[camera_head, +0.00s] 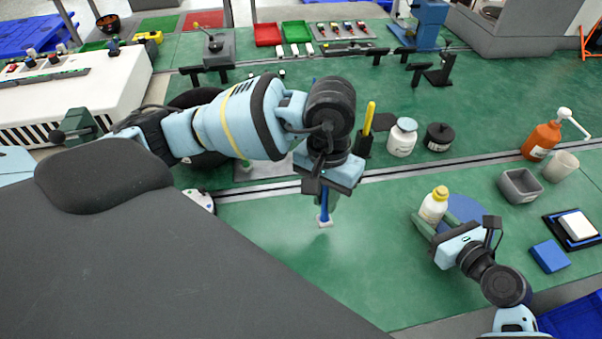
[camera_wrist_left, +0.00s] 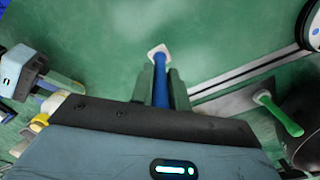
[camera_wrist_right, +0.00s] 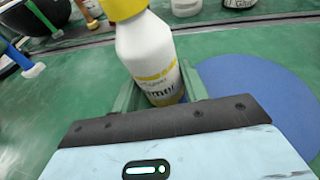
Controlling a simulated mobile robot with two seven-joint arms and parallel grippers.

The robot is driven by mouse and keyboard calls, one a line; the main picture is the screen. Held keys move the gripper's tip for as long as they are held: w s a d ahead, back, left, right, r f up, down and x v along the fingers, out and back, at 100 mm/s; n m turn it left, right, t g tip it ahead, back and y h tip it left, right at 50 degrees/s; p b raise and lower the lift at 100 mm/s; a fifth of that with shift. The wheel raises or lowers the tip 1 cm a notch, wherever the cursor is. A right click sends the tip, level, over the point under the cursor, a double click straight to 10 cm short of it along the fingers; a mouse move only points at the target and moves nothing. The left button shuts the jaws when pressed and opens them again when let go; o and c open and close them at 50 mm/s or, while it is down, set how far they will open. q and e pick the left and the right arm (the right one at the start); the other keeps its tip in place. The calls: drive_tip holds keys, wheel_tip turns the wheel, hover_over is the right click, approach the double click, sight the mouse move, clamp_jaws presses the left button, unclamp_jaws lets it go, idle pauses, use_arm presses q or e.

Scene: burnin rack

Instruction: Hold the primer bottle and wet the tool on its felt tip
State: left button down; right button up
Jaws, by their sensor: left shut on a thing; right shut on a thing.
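The primer bottle (camera_head: 433,207) is white with a yellow top, and its printed label shows in the right wrist view (camera_wrist_right: 150,58). My right gripper (camera_wrist_right: 160,98) is shut on its body and holds it roughly upright at the blue round mat. I cannot make out a felt tip. My left gripper (camera_head: 327,196) is shut on a tool (camera_wrist_left: 160,85) with a blue handle and a small whitish square end. The tool points down over the green bench, left of the bottle and apart from it. Its end also shows in the right wrist view (camera_wrist_right: 34,70).
The blue round mat (camera_head: 465,209) lies by the bottle. A grey bin (camera_head: 520,186), an orange pump bottle (camera_head: 541,141) and a beige cup (camera_head: 561,166) stand to the right. A white jar (camera_head: 402,137) and black pot (camera_head: 438,137) stand behind. Bench between the grippers is clear.

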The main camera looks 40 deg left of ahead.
drive_tip(key=shift+f, duration=0.1)
use_arm(q)
drive_tip(key=w+d+r+t+h, duration=0.1)
drive_tip(key=w+d+r+h, duration=0.2)
drive_tip(key=w+d+r, duration=1)
wheel_tip(320, 180, up, 3)
drive_tip(key=shift+d+r+t, duration=0.1)
drive_tip(key=shift+d+t, duration=0.2)
drive_tip(key=shift+d, duration=0.85)
wheel_tip(320, 180, down, 6)
drive_tip(key=shift+f, duration=0.75)
idle(0.7)
wheel_tip(320, 180, up, 7)
idle(1.0)
idle(0.4)
